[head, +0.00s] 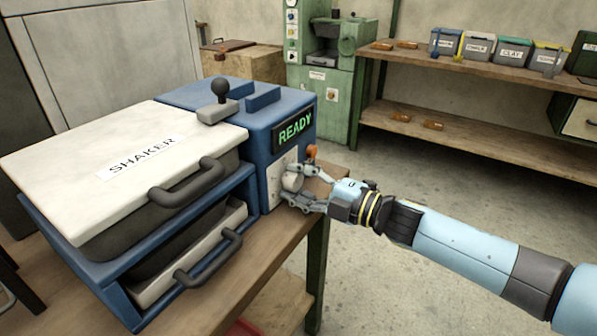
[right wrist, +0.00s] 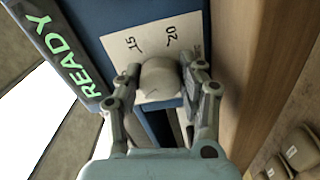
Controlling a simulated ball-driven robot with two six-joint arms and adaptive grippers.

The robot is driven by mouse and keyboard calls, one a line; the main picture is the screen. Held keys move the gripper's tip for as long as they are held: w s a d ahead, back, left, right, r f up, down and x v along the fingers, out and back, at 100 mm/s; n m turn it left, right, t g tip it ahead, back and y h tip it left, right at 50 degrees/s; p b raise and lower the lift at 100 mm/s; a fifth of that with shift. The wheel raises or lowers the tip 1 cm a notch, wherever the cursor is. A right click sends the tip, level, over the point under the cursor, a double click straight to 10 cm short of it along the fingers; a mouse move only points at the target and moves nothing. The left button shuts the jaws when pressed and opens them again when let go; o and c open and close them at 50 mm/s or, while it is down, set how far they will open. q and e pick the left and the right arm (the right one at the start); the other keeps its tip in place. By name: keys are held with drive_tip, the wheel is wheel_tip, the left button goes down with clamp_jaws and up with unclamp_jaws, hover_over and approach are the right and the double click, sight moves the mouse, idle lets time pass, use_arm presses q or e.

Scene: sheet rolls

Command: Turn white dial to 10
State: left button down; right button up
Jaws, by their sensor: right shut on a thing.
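In the right wrist view the dial (right wrist: 160,79) sits between my fingers, on a white scale plate (right wrist: 150,38) with marks reading 15 and 20. Other marks are hidden behind the dial and fingers, and I cannot tell where the dial points. My right gripper (head: 300,185) is shut on the dial, with a finger on each side; it also shows in the right wrist view (right wrist: 160,82). My left gripper is not in view.
An orange-red knob (head: 312,151) is close above my right gripper. The wooden bench edge (head: 285,240) runs below. Open floor (head: 450,190) is to the right, before a shelf with labelled bins (head: 478,46).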

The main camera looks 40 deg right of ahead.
drive_tip(key=m+p, duration=0.2)
drive_tip(key=m, duration=0.2)
drive_tip(key=shift+f+m+p, duration=0.1)
drive_tip(key=shift+m+p, duration=0.45)
drive_tip(key=shift+m, duration=0.25)
drive_tip(key=o, duration=1.2)
drive_tip(key=shift+s+d, duration=0.1)
drive_tip(key=shift+s, duration=0.1)
drive_tip(key=v, duration=1.1)
drive_tip(key=shift+s+d, duration=0.15)
drive_tip(key=shift+s, duration=0.15)
